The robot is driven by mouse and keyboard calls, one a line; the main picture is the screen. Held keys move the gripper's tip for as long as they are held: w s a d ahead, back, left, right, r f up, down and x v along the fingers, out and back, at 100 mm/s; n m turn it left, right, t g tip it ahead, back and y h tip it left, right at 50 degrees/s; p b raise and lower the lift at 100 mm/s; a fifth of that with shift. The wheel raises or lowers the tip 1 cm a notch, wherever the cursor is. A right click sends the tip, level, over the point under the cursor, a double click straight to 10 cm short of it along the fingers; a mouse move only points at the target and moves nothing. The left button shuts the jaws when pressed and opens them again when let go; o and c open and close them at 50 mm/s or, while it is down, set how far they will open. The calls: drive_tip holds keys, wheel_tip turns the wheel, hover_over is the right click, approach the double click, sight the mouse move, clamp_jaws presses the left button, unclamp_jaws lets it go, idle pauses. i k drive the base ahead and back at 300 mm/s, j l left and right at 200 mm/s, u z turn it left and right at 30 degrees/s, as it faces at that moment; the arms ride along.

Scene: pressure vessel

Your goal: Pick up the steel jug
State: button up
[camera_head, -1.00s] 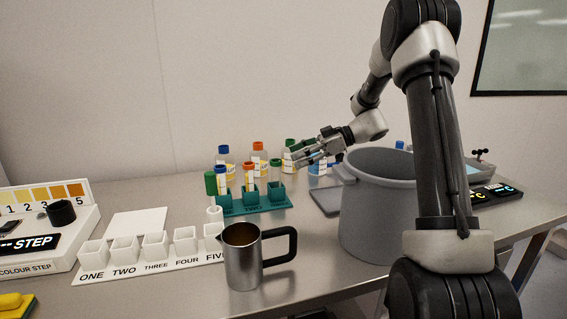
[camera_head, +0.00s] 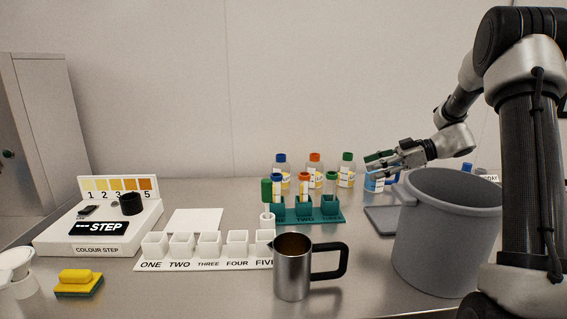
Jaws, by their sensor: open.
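The steel jug (camera_head: 292,272) stands upright on the steel table in front, right of the white rack's end. Its black handle (camera_head: 330,260) points right, and its top is open. My gripper (camera_head: 372,164) is open and empty, up and to the right of the jug, farther back. Its fingers point left, in front of the bottles near the back wall. It is well apart from the jug.
A large grey bucket (camera_head: 445,235) stands right of the jug, under my arm. A white rack (camera_head: 205,264) labelled ONE to FIVE is left of it. A teal tube rack (camera_head: 312,216) stands behind. A sponge (camera_head: 78,284) and colour-step box (camera_head: 100,240) are at left.

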sight(292, 252)
drive_tip(key=k+l, duration=0.1)
drive_tip(key=l, duration=0.45)
drive_tip(key=k+l, duration=0.1)
drive_tip(key=l, duration=0.95)
drive_tip(key=k+l, duration=0.15)
drive_tip(key=l, duration=0.4)
